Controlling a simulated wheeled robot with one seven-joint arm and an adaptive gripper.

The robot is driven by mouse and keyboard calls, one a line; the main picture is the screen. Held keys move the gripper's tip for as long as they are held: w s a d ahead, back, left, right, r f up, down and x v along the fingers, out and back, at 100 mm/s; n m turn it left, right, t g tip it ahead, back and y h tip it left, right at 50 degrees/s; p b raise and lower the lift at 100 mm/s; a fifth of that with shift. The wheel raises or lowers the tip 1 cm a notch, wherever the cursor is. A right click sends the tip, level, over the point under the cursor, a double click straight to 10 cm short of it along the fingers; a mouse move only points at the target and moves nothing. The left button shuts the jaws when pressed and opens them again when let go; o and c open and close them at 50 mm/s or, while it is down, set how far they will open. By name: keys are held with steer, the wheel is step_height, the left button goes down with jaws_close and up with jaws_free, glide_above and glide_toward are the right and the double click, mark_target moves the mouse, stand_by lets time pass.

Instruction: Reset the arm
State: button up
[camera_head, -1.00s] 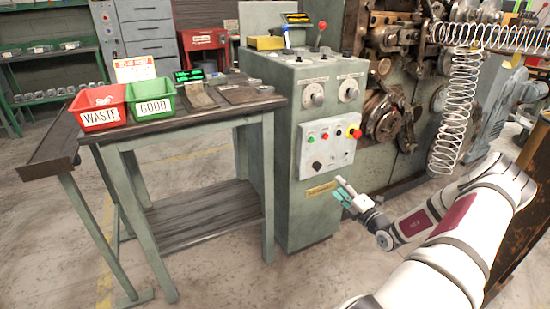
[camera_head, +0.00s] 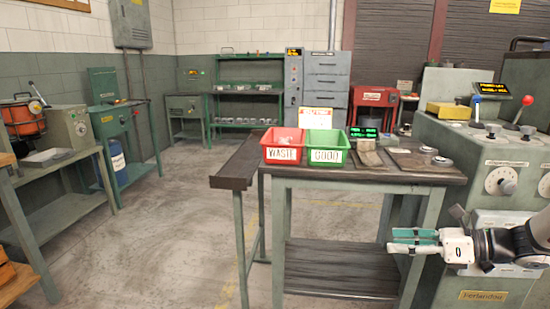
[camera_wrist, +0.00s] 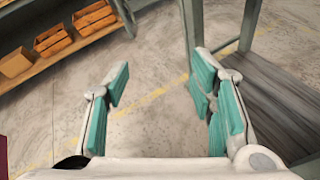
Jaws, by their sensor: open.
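My gripper (camera_head: 400,241) is at the right of the head view, pointing left, in front of the work table's right side and the control cabinet. In the wrist view my gripper (camera_wrist: 160,100) shows two teal-padded fingers spread apart. Nothing is between them but the concrete floor beyond. My forearm is mostly out of the head view at the right edge.
The work table (camera_head: 350,184) bears a red WASTE bin (camera_head: 283,155) and a green GOOD bin (camera_head: 325,157). The control cabinet (camera_head: 450,150) with levers and knobs stands at the right. Open floor lies left of the table.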

steer(key=s+a+r+n+g+h, duration=0.2)
steer(key=s+a+r+n+g, duration=0.2)
steer(key=s+a+n, duration=0.35)
steer(key=s+a+r+n+g+h, duration=0.2)
steer(key=s+a+r+n+g, duration=0.15)
steer(key=s+a+n, duration=0.45)
steer(key=s+r+n+h, duration=0.1)
steer(key=s+n+h, duration=0.6)
steer(key=s+n, duration=0.85)
step_height(320, 180, up, 25)
steer(key=s+m+t+p, duration=0.2)
steer(key=t+p, duration=0.1)
steer(key=p, duration=2)
steer(key=shift+s+d+m+h, duration=0.3)
steer(key=shift+s+d, duration=0.1)
steer(key=shift+d, duration=0.1)
